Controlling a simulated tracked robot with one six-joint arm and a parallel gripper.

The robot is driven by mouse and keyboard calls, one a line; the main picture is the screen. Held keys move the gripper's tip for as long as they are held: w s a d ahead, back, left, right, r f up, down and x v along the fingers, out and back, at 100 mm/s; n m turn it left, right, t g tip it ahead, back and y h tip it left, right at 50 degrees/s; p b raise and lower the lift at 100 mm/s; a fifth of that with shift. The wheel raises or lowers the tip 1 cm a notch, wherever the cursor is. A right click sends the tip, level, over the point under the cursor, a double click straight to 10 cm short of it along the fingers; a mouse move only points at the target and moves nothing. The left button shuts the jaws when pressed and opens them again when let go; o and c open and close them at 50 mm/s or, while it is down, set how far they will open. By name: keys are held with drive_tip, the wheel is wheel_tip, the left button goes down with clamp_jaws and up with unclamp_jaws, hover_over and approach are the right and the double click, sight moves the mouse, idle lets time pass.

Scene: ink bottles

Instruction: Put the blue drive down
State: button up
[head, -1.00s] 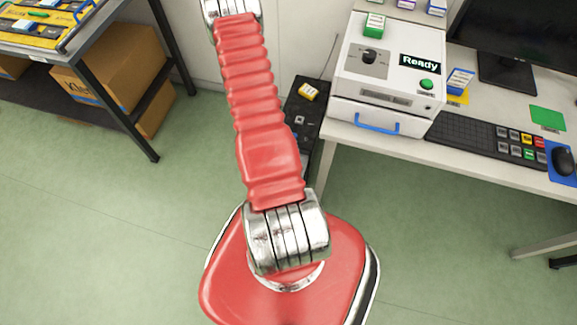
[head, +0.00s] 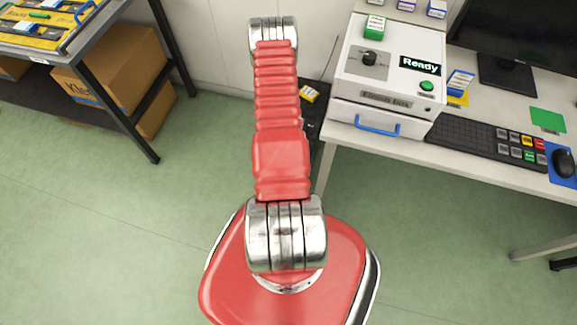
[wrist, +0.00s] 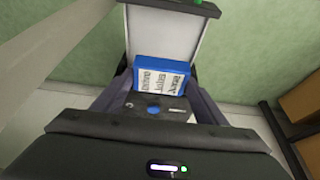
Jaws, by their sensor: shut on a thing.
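The blue drive (wrist: 162,70), with a white printed label, shows in the middle of the wrist view. My gripper (wrist: 163,88) is shut on it, with a dark finger on each side. The drive's lower part is hidden in the gripper. In the head view neither my gripper nor the held drive shows. Another blue drive with a white label (head: 460,82) stands on a yellow pad on the desk in the head view.
The white machine (head: 390,70) reads "Ready" and has a green drive (head: 374,27) on top. A keyboard (head: 480,137) and a green pad (head: 547,119) lie on the desk. A shelf with a yellow tray (head: 45,25) and cardboard boxes (head: 115,70) stands left. Green floor lies between.

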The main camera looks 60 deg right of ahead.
drive_tip(key=shift+f, duration=2.6)
drive_tip(key=shift+f, duration=2.1)
drive_tip(key=o, duration=1.3)
drive_tip(key=shift+c, duration=0.2)
drive_tip(key=shift+r, duration=0.1)
drive_tip(key=v, duration=1.2)
